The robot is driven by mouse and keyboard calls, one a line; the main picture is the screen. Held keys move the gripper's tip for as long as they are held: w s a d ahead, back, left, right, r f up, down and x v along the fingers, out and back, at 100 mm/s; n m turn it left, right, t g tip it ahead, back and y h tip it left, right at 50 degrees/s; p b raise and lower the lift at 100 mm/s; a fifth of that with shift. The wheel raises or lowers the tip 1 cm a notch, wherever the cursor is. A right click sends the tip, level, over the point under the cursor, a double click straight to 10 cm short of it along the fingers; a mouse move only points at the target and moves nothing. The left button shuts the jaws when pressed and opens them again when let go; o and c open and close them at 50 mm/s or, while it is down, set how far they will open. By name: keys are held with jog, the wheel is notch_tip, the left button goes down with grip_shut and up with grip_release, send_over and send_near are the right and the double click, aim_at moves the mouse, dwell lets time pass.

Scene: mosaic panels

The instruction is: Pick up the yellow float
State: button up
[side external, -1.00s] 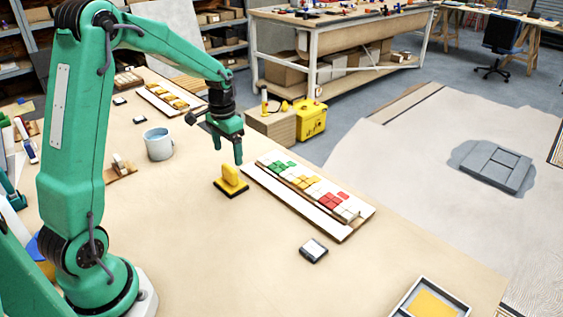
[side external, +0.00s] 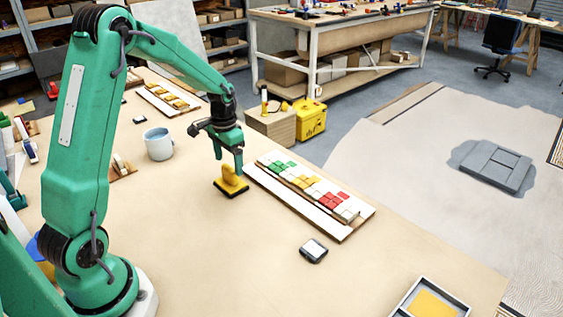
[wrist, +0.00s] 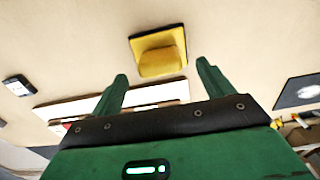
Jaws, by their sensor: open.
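The yellow float (side external: 231,181) stands on the table on its dark-edged base, with its rounded yellow handle upward. My gripper (side external: 229,163) is open just above it in the side view, its fingers pointing down close to the handle. In the wrist view the float (wrist: 158,52) lies beyond the tips of my open gripper (wrist: 162,70), roughly centred between the two fingers. Nothing is between the fingers, and I cannot tell from these views whether a finger touches the handle.
A mosaic panel (side external: 282,194) with coloured tiles lies close to the right of the float. A light blue mug (side external: 158,145) stands to the left. A small dark-edged block (side external: 313,250) and a tray (side external: 408,307) are toward the front right. The table in front is clear.

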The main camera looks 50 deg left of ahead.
aim_at(229, 167)
jog(key=shift+f, duration=2.4)
jog(key=c, duration=1.2)
jog(key=shift+o, duration=0.2)
jog(key=shift+r, duration=0.1)
